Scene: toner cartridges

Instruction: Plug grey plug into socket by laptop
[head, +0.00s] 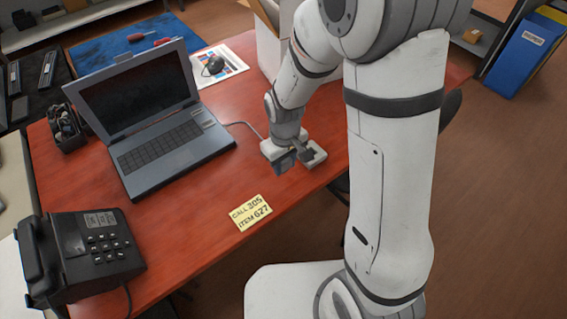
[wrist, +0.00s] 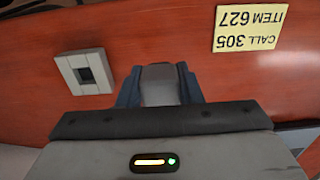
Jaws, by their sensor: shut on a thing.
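My gripper (head: 295,158) is low over the red table, to the right of the open laptop (head: 158,115). In the wrist view its blue-grey fingers (wrist: 158,88) are shut on the grey plug (wrist: 160,84), one finger on each side. The socket (wrist: 84,72), a pale square frame with a dark opening, lies to the left of the plug in the wrist view, apart from it. A thin grey cable (head: 243,124) runs from the laptop's side toward my gripper. The plug's far end and its height above the table cannot be made out.
A yellow note (head: 250,211) lies on the table (head: 190,230); the wrist view shows it upside down (wrist: 247,28). A black telephone (head: 85,252) stands at the front left. A mouse (head: 214,65) lies on a printed sheet behind. A white box (head: 268,40) stands behind my arm.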

